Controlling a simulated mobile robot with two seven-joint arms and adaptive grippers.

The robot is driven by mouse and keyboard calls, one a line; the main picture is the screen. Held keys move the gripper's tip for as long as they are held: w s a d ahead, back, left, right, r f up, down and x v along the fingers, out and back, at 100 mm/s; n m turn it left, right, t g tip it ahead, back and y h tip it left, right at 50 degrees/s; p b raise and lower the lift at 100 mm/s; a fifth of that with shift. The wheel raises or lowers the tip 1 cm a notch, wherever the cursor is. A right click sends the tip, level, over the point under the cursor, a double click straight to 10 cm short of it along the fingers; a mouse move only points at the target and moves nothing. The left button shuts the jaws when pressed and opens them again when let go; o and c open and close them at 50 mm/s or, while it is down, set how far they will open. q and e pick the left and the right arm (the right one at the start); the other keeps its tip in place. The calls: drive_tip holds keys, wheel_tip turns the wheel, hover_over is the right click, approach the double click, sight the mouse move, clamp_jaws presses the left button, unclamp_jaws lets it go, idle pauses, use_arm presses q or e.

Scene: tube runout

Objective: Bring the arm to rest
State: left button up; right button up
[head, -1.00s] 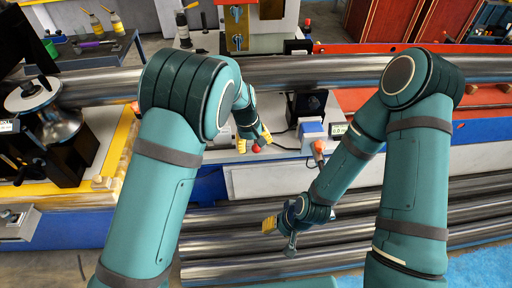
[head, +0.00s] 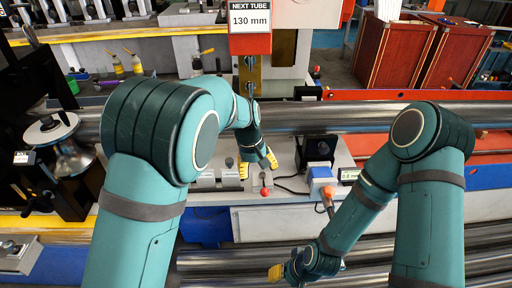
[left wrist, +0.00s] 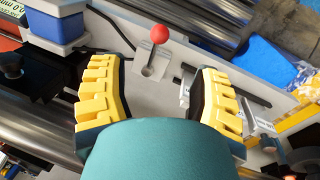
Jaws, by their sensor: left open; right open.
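My left gripper (head: 258,166) is over the grey control panel in the head view, beside a red-knobbed lever (head: 264,190). In the left wrist view its yellow-padded fingers (left wrist: 160,100) are spread apart with nothing between them. The lever's red ball (left wrist: 159,34) stands beyond the fingertips there, apart from both fingers. My right gripper (head: 275,273) is low in the head view, in front of the panel and above the stacked steel tubes (head: 380,258). Only its yellow pad shows clearly; I see nothing held in it.
A long steel tube (head: 380,116) runs across behind the panel. A sign (head: 250,20) reads "NEXT TUBE 130 mm". Red cabinets (head: 395,50) stand at the back right.

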use_arm(q)
drive_tip(key=s+a+f, duration=0.5)
drive_tip(key=a+f, duration=0.1)
drive_tip(key=f, duration=0.3)
drive_tip(key=s+a+f, duration=0.5)
drive_tip(key=a+f, duration=0.1)
drive_tip(key=f, duration=0.2)
drive_tip(key=s+f, duration=0.2)
drive_tip(key=s, duration=0.5)
drive_tip(key=s+a+f+t+h, duration=0.1)
drive_tip(key=s, duration=0.5)
drive_tip(key=shift+s+a+f+m+h, duration=0.25)
drive_tip(key=shift+s+f+m+h, duration=0.05)
drive_tip(key=shift+s+f, duration=0.05)
